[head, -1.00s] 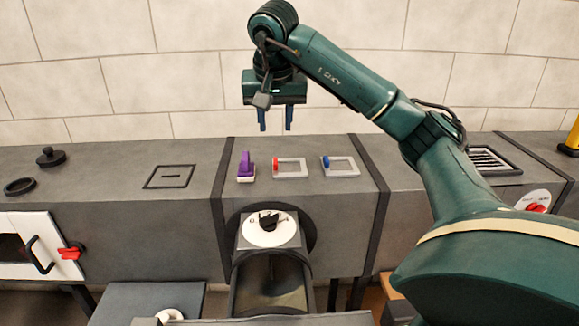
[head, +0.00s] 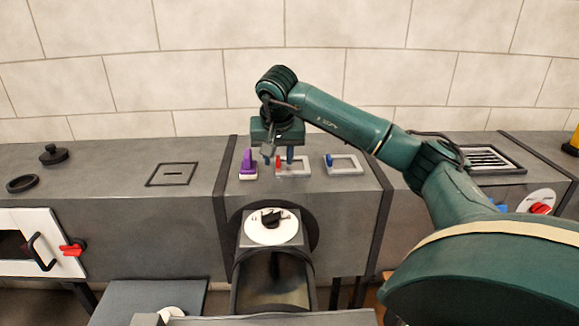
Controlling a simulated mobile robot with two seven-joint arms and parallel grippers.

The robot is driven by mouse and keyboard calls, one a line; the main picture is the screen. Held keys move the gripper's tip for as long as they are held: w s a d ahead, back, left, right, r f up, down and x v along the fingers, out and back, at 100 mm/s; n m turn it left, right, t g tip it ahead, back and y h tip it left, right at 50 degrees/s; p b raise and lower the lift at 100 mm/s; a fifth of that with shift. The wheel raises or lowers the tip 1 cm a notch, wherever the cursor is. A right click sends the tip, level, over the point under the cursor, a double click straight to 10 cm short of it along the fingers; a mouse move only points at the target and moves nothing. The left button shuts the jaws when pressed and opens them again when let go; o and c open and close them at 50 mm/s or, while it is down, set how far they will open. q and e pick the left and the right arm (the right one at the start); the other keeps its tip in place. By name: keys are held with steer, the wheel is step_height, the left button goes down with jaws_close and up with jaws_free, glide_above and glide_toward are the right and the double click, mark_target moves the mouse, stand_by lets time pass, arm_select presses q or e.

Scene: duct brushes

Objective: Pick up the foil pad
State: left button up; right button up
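Three small items lie in a row on the grey duct top: a purple-handled piece with a pale base (head: 248,166), a grey rectangular frame with a red knob (head: 306,171), and a similar frame with a blue knob (head: 345,166). I cannot tell for sure which is the foil pad. My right gripper (head: 279,158) points down over the red-knobbed frame and partly hides it. My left gripper is out of view.
Below the row is a round white dial with a black knob (head: 270,228) above an open chute (head: 272,280). Bare duct top lies between lid and plate.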

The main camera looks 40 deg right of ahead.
mark_target(278, 159)
steer(key=shift+c, duration=0.3)
jaws_close()
stand_by(0.3)
step_height(278, 159, up, 14)
steer(key=p, duration=0.6)
stand_by(0.5)
